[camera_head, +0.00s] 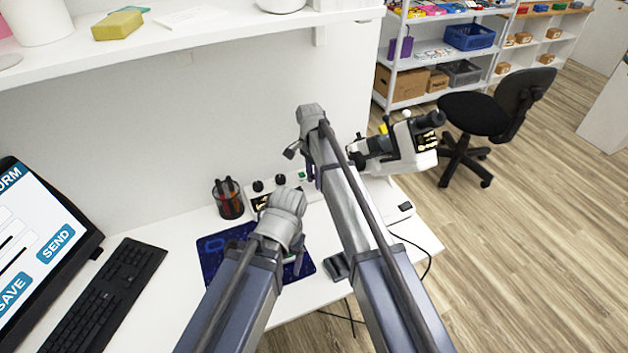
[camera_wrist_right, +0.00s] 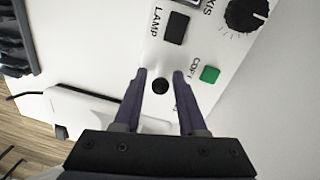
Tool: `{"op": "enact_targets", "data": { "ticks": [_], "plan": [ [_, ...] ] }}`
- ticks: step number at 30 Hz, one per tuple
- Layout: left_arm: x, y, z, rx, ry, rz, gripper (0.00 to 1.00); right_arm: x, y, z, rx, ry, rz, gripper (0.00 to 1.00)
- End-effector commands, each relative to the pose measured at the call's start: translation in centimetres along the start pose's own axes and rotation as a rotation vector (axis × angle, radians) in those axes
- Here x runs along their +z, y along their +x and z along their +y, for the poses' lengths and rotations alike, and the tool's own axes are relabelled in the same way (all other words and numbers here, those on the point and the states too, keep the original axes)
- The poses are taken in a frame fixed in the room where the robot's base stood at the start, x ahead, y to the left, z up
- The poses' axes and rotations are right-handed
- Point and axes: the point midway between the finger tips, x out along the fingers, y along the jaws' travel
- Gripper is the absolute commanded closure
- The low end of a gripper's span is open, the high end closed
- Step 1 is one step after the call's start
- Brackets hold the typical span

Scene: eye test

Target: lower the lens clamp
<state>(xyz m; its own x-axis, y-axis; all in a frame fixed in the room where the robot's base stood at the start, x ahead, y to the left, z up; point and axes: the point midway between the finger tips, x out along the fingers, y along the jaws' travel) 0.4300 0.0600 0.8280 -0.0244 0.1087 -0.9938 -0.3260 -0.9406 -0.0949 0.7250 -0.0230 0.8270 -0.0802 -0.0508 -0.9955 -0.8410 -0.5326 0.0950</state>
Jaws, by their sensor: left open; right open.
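The white lensmeter (camera_head: 405,150), with a black eyepiece, stands at the right end of the desk. I cannot make out its lens clamp for certain; my right arm covers part of it. My right gripper (camera_head: 311,174) points down over the desk, left of the lensmeter. In the right wrist view the right gripper (camera_wrist_right: 160,78) is open over a white control panel (camera_wrist_right: 196,62), with a small round black part (camera_wrist_right: 160,87) between its fingertips. I cannot tell whether they touch. My left gripper (camera_head: 296,262) is open, low over the dark blue mat (camera_head: 213,262), its fingers mostly hidden.
The panel carries a LAMP switch (camera_wrist_right: 177,28), a green COPY button (camera_wrist_right: 209,74) and a black knob (camera_wrist_right: 245,14). A pen cup (camera_head: 229,199) stands left of my grippers. A keyboard (camera_head: 105,295) and screen (camera_head: 35,245) are at left. A shelf (camera_head: 190,35) hangs above.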

Motion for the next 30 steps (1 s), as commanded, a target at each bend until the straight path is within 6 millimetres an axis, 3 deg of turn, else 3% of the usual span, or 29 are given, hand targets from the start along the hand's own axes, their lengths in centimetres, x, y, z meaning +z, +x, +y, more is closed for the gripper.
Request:
{"op": "enact_targets", "data": {
  "ticks": [1, 12, 23, 30],
  "plan": [
    [0.0, 0.0, 0.0, 0.000, 0.000, 0.000, 0.29, 0.0, 0.0, 0.0, 0.000, 0.000, 0.000, 0.62],
    [0.0, 0.0, 0.0, 0.000, 0.000, 0.000, 0.29, 0.0, 0.0, 0.0, 0.000, 0.000, 0.000, 1.00],
    [0.0, 0.0, 0.0, 0.000, 0.000, 0.000, 0.29, -0.1, 0.0, 0.0, -0.001, 0.000, -0.009, 1.00],
    [0.0, 0.2, 0.0, 0.000, 0.000, 0.000, 0.29, -1.3, -0.2, 0.1, -0.036, -0.015, -0.218, 1.00]
  ]
}}
